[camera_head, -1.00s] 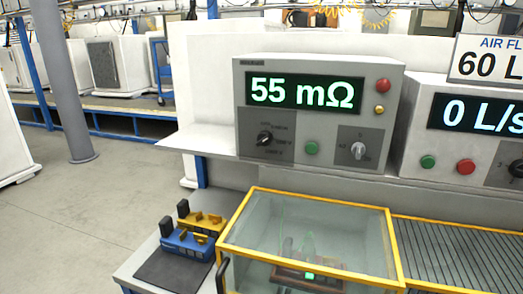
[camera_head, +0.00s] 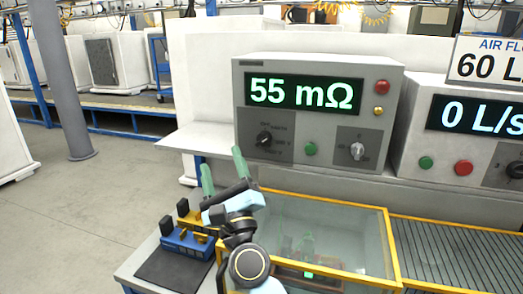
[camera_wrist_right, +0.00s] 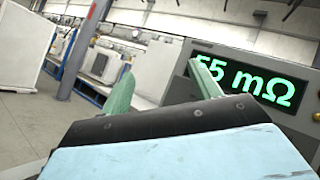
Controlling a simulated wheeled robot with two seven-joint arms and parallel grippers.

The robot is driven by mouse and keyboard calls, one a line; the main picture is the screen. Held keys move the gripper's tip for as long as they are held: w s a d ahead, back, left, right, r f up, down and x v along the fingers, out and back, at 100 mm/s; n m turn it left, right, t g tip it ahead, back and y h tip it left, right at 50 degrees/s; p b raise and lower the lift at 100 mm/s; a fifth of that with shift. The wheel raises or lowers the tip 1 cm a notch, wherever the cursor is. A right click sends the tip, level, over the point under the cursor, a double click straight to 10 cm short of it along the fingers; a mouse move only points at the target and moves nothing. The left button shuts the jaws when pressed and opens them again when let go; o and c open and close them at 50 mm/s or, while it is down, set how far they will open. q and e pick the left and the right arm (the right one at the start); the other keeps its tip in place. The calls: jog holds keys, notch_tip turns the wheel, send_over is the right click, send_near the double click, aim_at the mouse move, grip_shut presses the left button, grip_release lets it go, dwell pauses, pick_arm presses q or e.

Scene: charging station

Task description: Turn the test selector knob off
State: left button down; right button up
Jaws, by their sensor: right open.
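The grey tester box (camera_head: 315,115) stands on the shelf and its display (camera_head: 305,93) reads 55 mΩ. A black selector knob (camera_head: 264,139) with small labels around it sits at its lower left. A grey knob (camera_head: 357,150) sits at its lower right. My right gripper (camera_head: 222,170) is open and empty, below and left of the black knob and apart from it. In the right wrist view its green fingers (camera_wrist_right: 162,88) are spread, with the display (camera_wrist_right: 245,79) behind the right finger. The knobs are hidden there. My left gripper is not in view.
A clear box with a yellow frame (camera_head: 330,202) stands below the tester, with a device inside. A blue and yellow fixture (camera_head: 188,240) sits on a dark mat at the left. A second box (camera_head: 465,130) reading 0 L/s stands at the right.

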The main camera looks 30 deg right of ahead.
aim_at(262, 142)
jog(key=w+d+f+m+g+h, duration=0.1)
jog(key=w+d+m+g+h, duration=0.2)
jog(key=d+m, duration=0.3)
jog(key=w+d+f+m+g+h+p, duration=0.1)
jog(key=w+d+m+g+h, duration=0.2)
jog(key=m, duration=0.6)
jog(key=w+d+f+m+g+h+p, duration=0.1)
jog(key=w+d+m+g+h, duration=0.1)
jog(key=w+d+m+g, duration=0.4)
jog(key=shift+w+d+f+m+g+h, duration=0.1)
jog(key=shift+w+d+m+g+h, duration=0.2)
jog(key=shift+d+m, duration=0.35)
jog(key=shift+w+d+f+m+h, duration=0.1)
jog(key=shift+w+d+m, duration=0.35)
jog(key=shift+d, duration=0.3)
jog(key=shift+c, duration=0.3)
jog(key=c, duration=0.9)
